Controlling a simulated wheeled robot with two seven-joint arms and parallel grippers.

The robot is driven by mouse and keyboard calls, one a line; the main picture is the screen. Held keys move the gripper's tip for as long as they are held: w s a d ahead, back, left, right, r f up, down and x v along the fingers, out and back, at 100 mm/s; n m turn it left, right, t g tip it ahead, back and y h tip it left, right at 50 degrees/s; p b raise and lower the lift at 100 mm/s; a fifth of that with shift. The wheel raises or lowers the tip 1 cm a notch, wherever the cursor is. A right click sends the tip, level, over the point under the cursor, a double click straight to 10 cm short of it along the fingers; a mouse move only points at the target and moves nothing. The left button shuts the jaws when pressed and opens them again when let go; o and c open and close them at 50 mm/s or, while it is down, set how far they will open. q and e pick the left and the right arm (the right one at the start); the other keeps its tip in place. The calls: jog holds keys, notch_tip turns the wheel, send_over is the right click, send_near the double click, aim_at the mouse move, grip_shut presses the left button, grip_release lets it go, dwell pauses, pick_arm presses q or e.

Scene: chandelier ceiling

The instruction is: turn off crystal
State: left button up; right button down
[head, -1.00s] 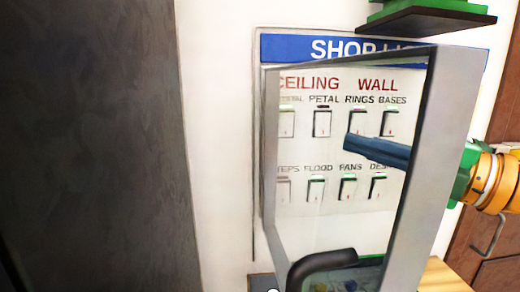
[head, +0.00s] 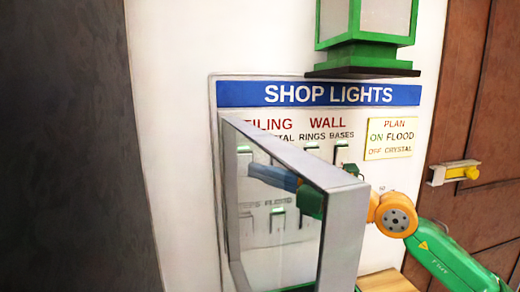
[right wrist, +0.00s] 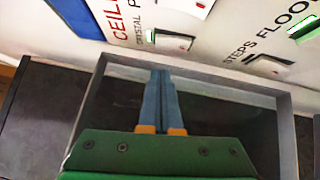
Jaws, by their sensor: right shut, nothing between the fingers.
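The crystal switch (right wrist: 172,40) is a white rocker with a lit green mark, under the red CEILING heading in the right wrist view. In the head view the crystal switch (head: 244,158) shows through the clear cover, partly behind my fingers. My right gripper (head: 252,170) is shut and empty, its blue fingertips close to that switch. In the right wrist view the fingertips of my right gripper (right wrist: 160,72) point toward the panel, below the switch. Whether they touch it I cannot tell. My left gripper is out of view.
The grey-framed clear cover (head: 343,230) stands swung open, with my right arm behind it. The STEPS switch (right wrist: 268,65) and other switches are close by. A plan note (head: 390,138) reads ON FLOOD, OFF CRYSTAL. A green lantern (head: 365,50) hangs above the panel.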

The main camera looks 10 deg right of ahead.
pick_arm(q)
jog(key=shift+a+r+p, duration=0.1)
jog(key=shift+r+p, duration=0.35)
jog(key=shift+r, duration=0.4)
pick_arm(e)
jog(key=w, duration=0.3)
jog(key=shift+w+r, duration=0.1)
jog(key=shift+w, duration=0.1)
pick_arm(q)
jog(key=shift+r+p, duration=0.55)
pick_arm(e)
jog(key=shift+w+d+r, duration=0.1)
jog(key=shift+w+r, duration=0.05)
jog(key=shift+r, duration=0.1)
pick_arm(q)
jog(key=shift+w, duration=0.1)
pick_arm(e)
jog(key=shift+w, duration=0.1)
